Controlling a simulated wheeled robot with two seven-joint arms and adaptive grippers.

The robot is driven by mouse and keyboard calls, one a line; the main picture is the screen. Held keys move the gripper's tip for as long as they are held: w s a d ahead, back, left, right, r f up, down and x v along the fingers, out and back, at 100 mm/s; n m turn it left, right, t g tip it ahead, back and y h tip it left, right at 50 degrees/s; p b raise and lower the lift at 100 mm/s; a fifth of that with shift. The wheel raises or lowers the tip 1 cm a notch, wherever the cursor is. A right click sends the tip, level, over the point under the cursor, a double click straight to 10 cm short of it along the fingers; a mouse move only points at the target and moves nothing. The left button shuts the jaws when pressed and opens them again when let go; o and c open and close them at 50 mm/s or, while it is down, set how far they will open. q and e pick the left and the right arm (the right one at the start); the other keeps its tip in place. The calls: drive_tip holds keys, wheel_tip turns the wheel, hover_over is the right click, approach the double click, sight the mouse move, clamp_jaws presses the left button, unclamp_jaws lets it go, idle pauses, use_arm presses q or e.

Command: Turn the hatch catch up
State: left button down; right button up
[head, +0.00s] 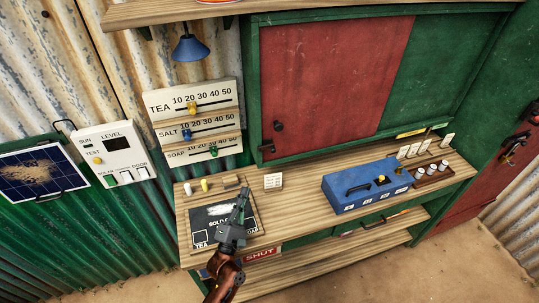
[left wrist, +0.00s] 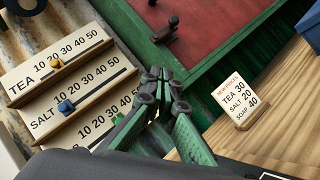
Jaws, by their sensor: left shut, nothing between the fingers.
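The red hatch (head: 335,75) is closed in its green frame. A dark round knob (head: 279,126) sits near its lower left corner and shows in the left wrist view (left wrist: 173,21). My left gripper (head: 244,193) is shut and empty above the counter's left part, below and apart from the catch. Its fingertips (left wrist: 157,74) point towards the catch in the left wrist view. My right gripper is not in view.
The wooden counter (head: 300,205) carries a small price card (head: 273,181), a blue box (head: 365,185) and a tray of white cups (head: 432,175). The slider board (head: 193,118) hangs left of the hatch. A blue lamp (head: 190,48) hangs above it.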

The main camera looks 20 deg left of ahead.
use_arm(q)
drive_tip(key=p, duration=0.1)
approach(271, 148)
drive_tip(key=w+a, duration=0.3)
drive_tip(key=shift+w+d+r+h+p, duration=0.2)
drive_tip(key=shift+w+d+r+p, duration=0.1)
drive_tip(key=shift+d, duration=0.3)
drive_tip(key=shift+w+d+r+h+p, duration=0.2)
drive_tip(key=shift+w+d+r+p, duration=0.15)
drive_tip(key=shift+d, duration=0.2)
drive_tip(key=shift+w+d+r, duration=0.15)
drive_tip(key=shift+w+d, duration=0.05)
drive_tip(key=shift+d, duration=0.05)
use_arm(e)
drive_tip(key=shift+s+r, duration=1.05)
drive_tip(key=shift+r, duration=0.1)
